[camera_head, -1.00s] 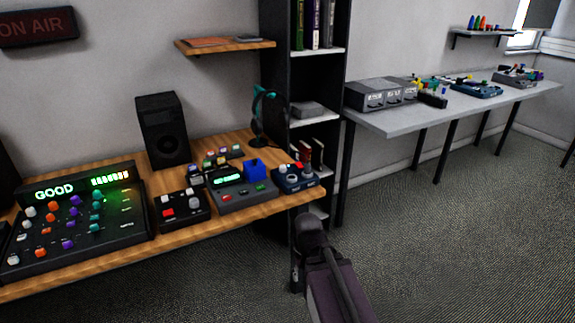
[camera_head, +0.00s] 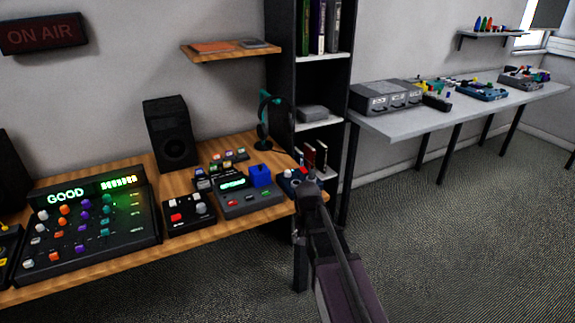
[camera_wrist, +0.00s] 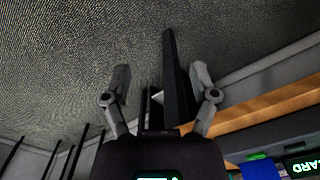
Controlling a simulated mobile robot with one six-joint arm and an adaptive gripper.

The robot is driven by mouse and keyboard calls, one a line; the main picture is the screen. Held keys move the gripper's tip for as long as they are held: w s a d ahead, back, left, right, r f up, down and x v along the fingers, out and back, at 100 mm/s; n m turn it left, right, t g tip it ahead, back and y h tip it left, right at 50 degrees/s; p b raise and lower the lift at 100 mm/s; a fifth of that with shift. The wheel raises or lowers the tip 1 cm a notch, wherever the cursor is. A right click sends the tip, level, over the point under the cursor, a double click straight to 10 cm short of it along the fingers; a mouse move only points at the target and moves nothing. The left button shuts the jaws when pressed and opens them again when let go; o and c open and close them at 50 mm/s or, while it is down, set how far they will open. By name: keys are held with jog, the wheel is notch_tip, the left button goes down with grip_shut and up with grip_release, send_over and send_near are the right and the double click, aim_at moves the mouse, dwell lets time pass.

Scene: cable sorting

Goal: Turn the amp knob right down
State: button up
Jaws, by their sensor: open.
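No label in view marks which device is the amp. A small dark blue box with knobs (camera_head: 287,181) sits at the right end of the wooden desk, partly hidden behind my arm in the head view. A black box with red and white knobs (camera_head: 187,213) and a grey box with a green display and a blue block (camera_head: 247,202) stand left of it. My gripper (camera_wrist: 160,88) is open and empty in the wrist view, its two fingers apart over floor and a dark post. The desk edge (camera_wrist: 262,106) is right of the fingers.
A large mixer (camera_head: 90,235) with coloured knobs and a GOOD display fills the desk's left. A dark shelf unit (camera_head: 338,130) adjoins the desk. Carpet floor (camera_head: 460,230) is clear at right.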

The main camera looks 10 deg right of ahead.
aim_at(288, 171)
jog(key=w+r+m+p, duration=0.4)
jog(key=w+r+p, duration=0.1)
jog(key=w, duration=0.6)
jog(key=w+r+m+p, duration=0.4)
jog(key=w+r+p, duration=0.1)
jog(key=w, duration=0.7)
jog(key=w+r+m+p, duration=0.3)
jog(key=w+r+p, duration=0.2)
jog(key=w, duration=0.6)
jog(key=shift+w+r+m, duration=0.4)
jog(key=shift+r, duration=0.5)
jog(key=shift+f, duration=0.15)
notch_tip(288, 171, down, 14)
jog(key=b, duration=1.3)
jog(key=shift+r, duration=0.25)
jog(key=shift+c, duration=0.2)
jog(key=shift+d, duration=0.1)
grip_shut()
